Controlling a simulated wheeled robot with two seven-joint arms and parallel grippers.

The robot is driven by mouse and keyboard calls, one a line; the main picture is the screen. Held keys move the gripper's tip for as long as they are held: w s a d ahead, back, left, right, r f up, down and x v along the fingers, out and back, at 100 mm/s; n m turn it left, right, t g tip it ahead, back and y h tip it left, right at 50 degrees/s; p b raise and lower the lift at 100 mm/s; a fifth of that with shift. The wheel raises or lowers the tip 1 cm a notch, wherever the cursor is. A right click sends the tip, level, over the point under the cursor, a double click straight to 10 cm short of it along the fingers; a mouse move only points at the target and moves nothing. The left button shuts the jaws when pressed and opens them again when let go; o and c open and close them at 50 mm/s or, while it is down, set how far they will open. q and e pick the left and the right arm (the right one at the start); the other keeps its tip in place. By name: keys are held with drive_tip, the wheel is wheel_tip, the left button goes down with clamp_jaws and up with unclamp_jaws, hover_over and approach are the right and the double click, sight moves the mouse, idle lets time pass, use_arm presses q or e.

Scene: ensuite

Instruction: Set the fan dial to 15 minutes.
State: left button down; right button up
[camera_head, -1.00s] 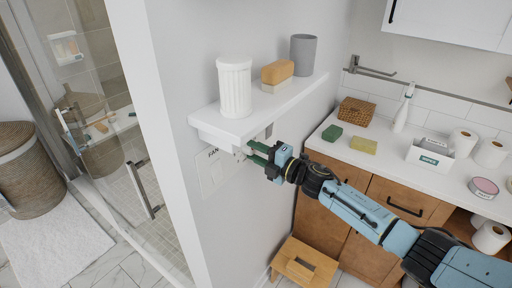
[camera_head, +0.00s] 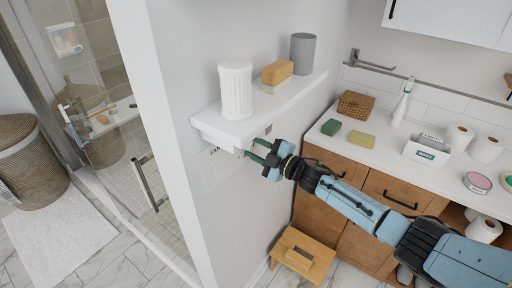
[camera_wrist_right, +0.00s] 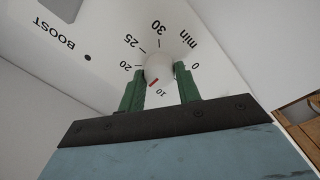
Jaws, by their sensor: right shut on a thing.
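The fan dial (camera_wrist_right: 158,66) is a round white knob on a white wall panel (camera_wrist_right: 97,38), seen in the right wrist view. Its red mark points down and slightly left, just left of the printed 10, toward the left finger. The marks 0, 20, 25 and 30 show; the 15 is hidden, apparently behind that finger. My right gripper (camera_wrist_right: 159,74) has its green fingers on either side of the knob and is shut on it. In the head view, the right gripper (camera_head: 252,149) is just under the wall shelf, with the dial mostly hidden. My left gripper is not visible.
The shelf (camera_head: 215,129) sits close above the gripper and holds a white ribbed cup (camera_head: 235,90), a sponge (camera_head: 277,72) and a grey cup (camera_head: 303,54). A counter (camera_head: 392,150) stands at right, with a wooden stool (camera_head: 303,254) on the floor beside it.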

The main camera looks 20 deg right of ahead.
idle(0.4)
drive_tip(key=o, duration=1)
drive_tip(key=b+v, duration=0.1)
drive_tip(key=v, duration=1.2)
drive_tip(key=shift+s+d, duration=0.1)
drive_tip(key=shift+s, duration=0.05)
